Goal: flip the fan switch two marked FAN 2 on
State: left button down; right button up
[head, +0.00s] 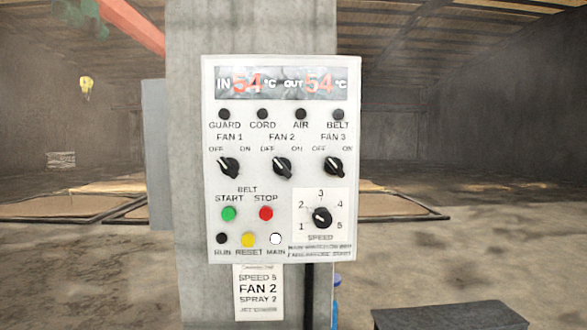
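The FAN 2 switch (282,168) is the middle of three black rotary knobs on a white control panel (214,190). Its pointer leans to the upper left, toward OFF; ON is marked at its upper right. The FAN 1 knob (229,168) and the FAN 3 knob (335,167) flank it and also lean toward OFF. Neither of my grippers is in view, and nothing covers the switch.
Green START (229,214), red STOP (266,213) and yellow RESET (248,240) buttons and a speed dial (322,217) sit below. The panel is on a concrete pillar (187,280). A dark flat-topped object (448,317) stands at lower right. The space before the panel looks clear.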

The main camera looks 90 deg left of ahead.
aim_at(281, 166)
jog(key=i+j+u, duration=0.15)
jog(key=u, duration=2.8)
